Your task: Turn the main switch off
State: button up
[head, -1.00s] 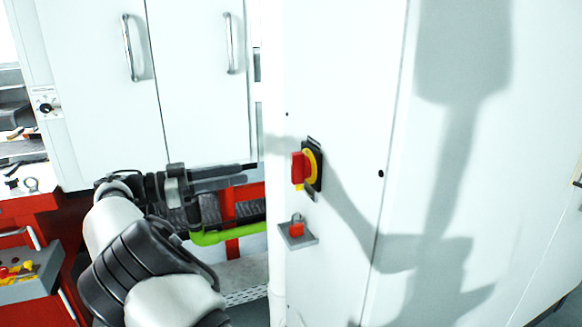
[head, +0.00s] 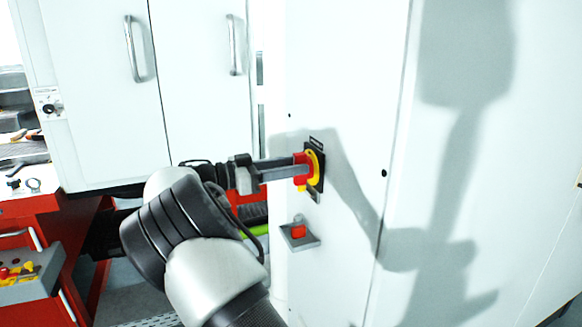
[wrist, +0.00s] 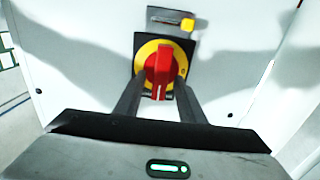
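The main switch has a red handle (head: 301,171) on a yellow disc (head: 314,170) and a black plate, mounted on the white cabinet. In the wrist view the red handle (wrist: 160,72) stands upright, with its white mark at the lower end. My gripper (head: 290,170) is at the switch, pointing straight at it. In the wrist view its two fingers (wrist: 156,90) lie on either side of the handle, with a gap showing between each finger and the handle. The fingers look open. The fingertips are close to the disc; I cannot tell whether they touch it.
White cabinet doors with handles (head: 134,48) stand at the left. A red tool cart (head: 40,215) is at the lower left.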

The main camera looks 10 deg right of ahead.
grip_shut()
jog(key=shift+w+a+f+n+p, duration=0.15)
jog(key=shift+n+p, duration=1.3)
jog(key=shift+n, duration=1.55)
jog(key=shift+w+d+f+n+p, duration=0.1)
jog(key=shift+w+f+n+p, duration=0.2)
jog(key=shift+n+p, duration=1.95)
jog(key=shift+w+a+f+n+p, duration=0.15)
jog(key=shift+n+p, duration=0.55)
jog(key=shift+n, duration=3.05)
